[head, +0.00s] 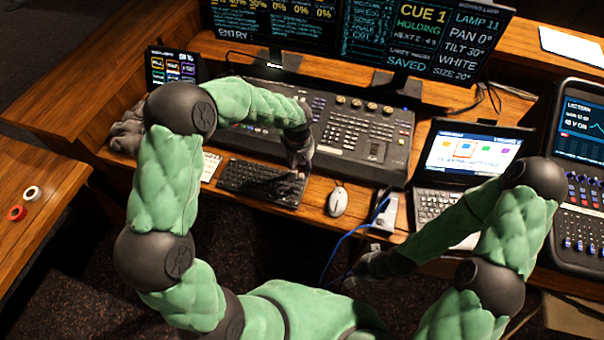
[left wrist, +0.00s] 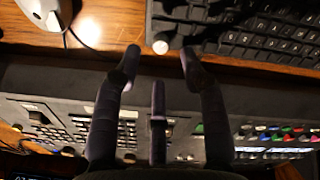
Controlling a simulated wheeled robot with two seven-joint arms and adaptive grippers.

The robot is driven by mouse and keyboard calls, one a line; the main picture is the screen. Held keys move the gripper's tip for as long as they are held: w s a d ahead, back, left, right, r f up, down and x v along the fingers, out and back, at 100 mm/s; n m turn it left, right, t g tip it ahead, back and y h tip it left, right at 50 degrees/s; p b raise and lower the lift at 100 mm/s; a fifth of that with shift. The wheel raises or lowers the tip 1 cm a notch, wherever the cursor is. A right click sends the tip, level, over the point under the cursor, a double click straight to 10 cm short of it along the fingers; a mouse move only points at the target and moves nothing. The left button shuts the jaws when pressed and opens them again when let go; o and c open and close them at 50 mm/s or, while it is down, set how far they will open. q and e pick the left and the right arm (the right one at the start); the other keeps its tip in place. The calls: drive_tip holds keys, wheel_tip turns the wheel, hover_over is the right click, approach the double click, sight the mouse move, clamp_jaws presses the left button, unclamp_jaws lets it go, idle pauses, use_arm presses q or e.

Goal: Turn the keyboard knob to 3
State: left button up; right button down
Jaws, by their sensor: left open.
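The black keyboard (head: 255,183) lies on the wooden desk, in front of the lighting console. In the left wrist view the keyboard (left wrist: 260,28) is at the upper right. Its pale round knob (left wrist: 161,43) sits at the keyboard's corner. In the head view my left gripper (head: 299,163) is over the keyboard's right end and hides the knob. No knob number is readable. My right gripper (head: 358,274) is low at the desk's front edge.
A white mouse (head: 338,201) lies right of the keyboard. The lighting console (head: 340,135) stands close behind. A laptop (head: 468,160) and a blue cable (head: 352,232) are to the right. Little free desk surrounds the keyboard.

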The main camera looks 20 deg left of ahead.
sight(301, 175)
use_arm(q)
drive_tip(key=shift+f+b, duration=0.35)
drive_tip(key=shift+f, duration=1.95)
clamp_jaws()
